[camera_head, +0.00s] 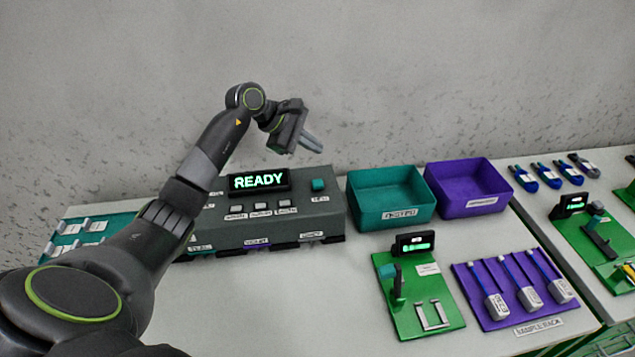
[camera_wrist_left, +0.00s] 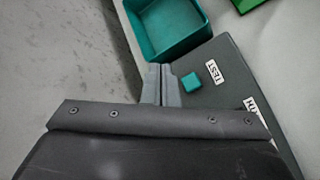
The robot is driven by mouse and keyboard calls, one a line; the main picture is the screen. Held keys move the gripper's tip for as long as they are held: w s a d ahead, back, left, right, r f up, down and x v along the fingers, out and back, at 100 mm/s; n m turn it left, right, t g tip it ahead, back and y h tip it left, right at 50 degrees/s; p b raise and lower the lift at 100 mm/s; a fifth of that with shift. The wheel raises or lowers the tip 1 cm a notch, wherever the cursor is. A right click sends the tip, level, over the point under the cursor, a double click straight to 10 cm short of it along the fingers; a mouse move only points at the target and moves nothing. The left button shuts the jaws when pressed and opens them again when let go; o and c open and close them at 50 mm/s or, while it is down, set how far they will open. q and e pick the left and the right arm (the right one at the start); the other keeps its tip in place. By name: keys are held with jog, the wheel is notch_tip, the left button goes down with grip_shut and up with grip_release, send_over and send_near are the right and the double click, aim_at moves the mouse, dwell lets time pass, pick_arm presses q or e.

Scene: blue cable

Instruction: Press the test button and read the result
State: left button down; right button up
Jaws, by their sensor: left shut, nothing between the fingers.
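The grey tester box (camera_head: 270,222) stands at the back of the table, and its display (camera_head: 258,181) reads READY in green letters. The teal test button (camera_head: 318,185) is at the right end of its top. It also shows in the left wrist view (camera_wrist_left: 192,82), beside a label (camera_wrist_left: 215,72) reading TEST. My left gripper (camera_head: 312,145) is shut and empty, above and behind the button in the head view. In the wrist view its fingertips (camera_wrist_left: 160,72) are just left of the button; I cannot tell the gap in height. My right gripper is not in view.
A teal bin (camera_head: 392,217) and a purple bin (camera_head: 467,208) stand right of the tester. In front are a green fixture (camera_head: 440,318) and a purple sample rack (camera_head: 470,285) with tagged blue cables. Several blue cables lie at the back right. Bare table lies before the tester.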

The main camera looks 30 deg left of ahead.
pick_arm(q)
send_over(313, 183)
notch_tip(313, 183, down, 5)
jog(key=shift+r+b, duration=0.2)
jog(key=shift+b, duration=0.2)
notch_tip(313, 183, down, 2)
jog(key=shift+f+b, duration=0.2)
jog(key=shift+b, duration=0.8)
jog(key=shift+f+b, duration=0.45)
jog(key=shift+b, duration=0.1)
dwell(0.4)
jog(key=shift+f+b, duration=0.35)
jog(key=shift+b, duration=0.4)
